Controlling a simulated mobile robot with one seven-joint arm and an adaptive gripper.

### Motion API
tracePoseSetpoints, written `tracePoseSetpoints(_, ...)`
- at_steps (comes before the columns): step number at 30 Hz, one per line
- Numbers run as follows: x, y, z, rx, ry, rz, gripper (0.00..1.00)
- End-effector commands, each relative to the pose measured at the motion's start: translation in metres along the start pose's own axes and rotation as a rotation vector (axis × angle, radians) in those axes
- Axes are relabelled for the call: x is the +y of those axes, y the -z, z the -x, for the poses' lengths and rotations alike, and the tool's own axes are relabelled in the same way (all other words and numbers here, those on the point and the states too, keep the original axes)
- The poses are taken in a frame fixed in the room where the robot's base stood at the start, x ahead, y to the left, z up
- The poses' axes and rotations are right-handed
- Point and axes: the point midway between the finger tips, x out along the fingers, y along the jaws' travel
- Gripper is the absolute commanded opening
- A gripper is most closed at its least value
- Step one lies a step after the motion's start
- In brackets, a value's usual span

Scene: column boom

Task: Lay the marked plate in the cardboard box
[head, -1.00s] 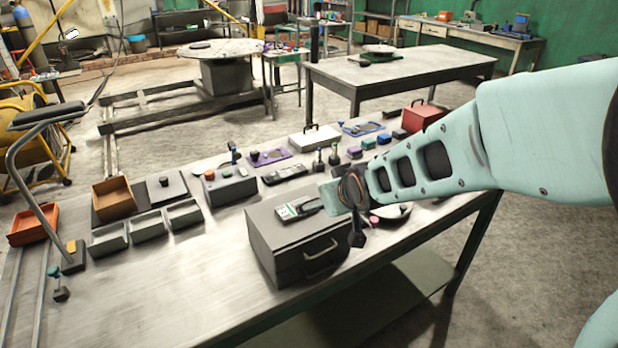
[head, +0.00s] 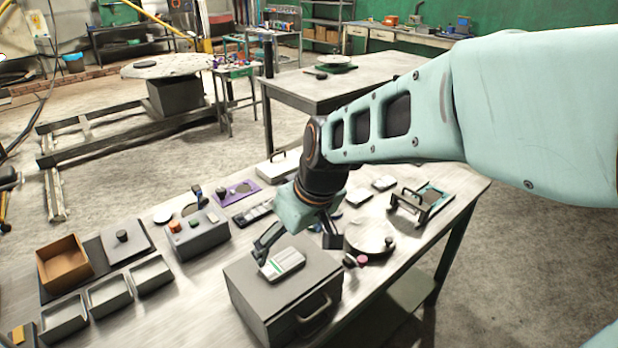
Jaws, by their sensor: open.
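A small pale plate with a green mark (head: 284,263) lies flat on the lid of a grey metal case (head: 245,282) near the table's front. My gripper (head: 299,246) is open and empty just above the case lid, its fingers spread. One finger is at the plate's far left edge; the other hangs to the plate's right. Whether either finger touches the plate, I cannot tell. The brown open-topped cardboard box (head: 63,262) stands at the left on a dark board, and its visible inside looks empty.
Several grey open bins (head: 108,294) stand in front of the cardboard box. A grey control box (head: 200,236) stands between it and the case. A round metal dish (head: 370,237) is right of my gripper. Bare tabletop shows left of the case.

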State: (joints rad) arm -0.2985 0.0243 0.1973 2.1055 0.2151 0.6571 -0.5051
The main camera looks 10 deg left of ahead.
Motion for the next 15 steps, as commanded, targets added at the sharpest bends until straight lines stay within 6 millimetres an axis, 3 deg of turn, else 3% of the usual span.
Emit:
tracePoseSetpoints(7, -0.001, -0.001, -0.040, 0.003, -0.001, 0.003, 0.93)
tracePoseSetpoints(15, 0.002, 0.000, -0.060, 0.003, -0.002, 0.002, 0.93)
